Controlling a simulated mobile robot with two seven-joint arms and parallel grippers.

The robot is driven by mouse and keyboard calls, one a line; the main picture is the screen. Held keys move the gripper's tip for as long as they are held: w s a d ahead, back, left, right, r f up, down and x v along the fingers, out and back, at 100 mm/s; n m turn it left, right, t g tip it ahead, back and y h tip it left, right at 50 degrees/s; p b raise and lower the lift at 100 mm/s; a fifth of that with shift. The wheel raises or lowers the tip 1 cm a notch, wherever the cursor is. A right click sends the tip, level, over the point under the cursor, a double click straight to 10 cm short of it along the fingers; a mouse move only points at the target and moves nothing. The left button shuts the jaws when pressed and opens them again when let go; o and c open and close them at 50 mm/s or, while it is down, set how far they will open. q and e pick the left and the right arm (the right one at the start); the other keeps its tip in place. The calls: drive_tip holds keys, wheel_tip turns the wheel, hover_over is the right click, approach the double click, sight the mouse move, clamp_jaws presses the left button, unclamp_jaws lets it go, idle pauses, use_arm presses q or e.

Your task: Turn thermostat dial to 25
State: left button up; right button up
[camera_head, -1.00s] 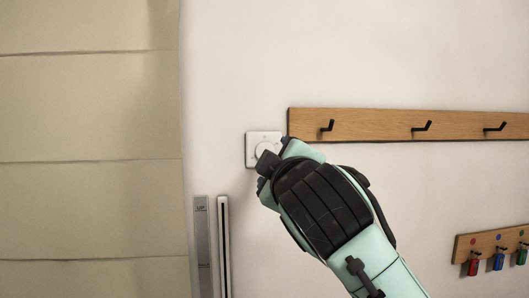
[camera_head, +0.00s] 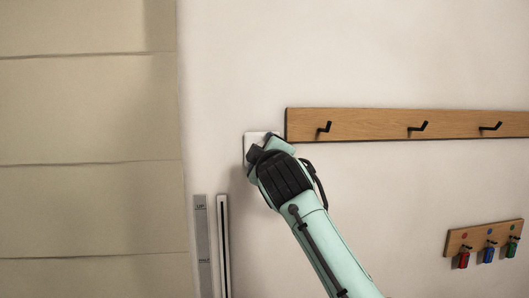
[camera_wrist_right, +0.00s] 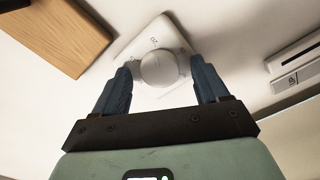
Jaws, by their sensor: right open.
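The thermostat is a white square plate on the wall (camera_head: 250,142), mostly hidden behind my right gripper in the head view. In the right wrist view the thermostat plate (camera_wrist_right: 155,38) shows a round pale dial (camera_wrist_right: 159,69) with small marks around it; one looks like 20, the rest are too small to read. My right gripper (camera_wrist_right: 163,80) is open, with one dark blue finger on each side of the dial. I cannot tell whether the fingers touch it. In the head view my right gripper (camera_head: 262,145) is against the plate area. My left gripper is not in view.
A wooden rail (camera_head: 370,124) with black hooks is just right of the thermostat. A small key board (camera_head: 482,238) with coloured tags hangs lower right. A vertical slider strip (camera_head: 202,245) is below left, beside a pale panelled surface (camera_head: 90,210).

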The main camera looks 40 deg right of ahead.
drive_tip(key=c, duration=1.1)
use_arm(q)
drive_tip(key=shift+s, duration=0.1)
use_arm(e)
drive_tip(key=shift+o, duration=0.2)
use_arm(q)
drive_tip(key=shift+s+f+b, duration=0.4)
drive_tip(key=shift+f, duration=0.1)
use_arm(e)
drive_tip(key=m, duration=1.1)
drive_tip(key=shift+s+r+m, duration=0.1)
drive_tip(key=shift+m, duration=0.2)
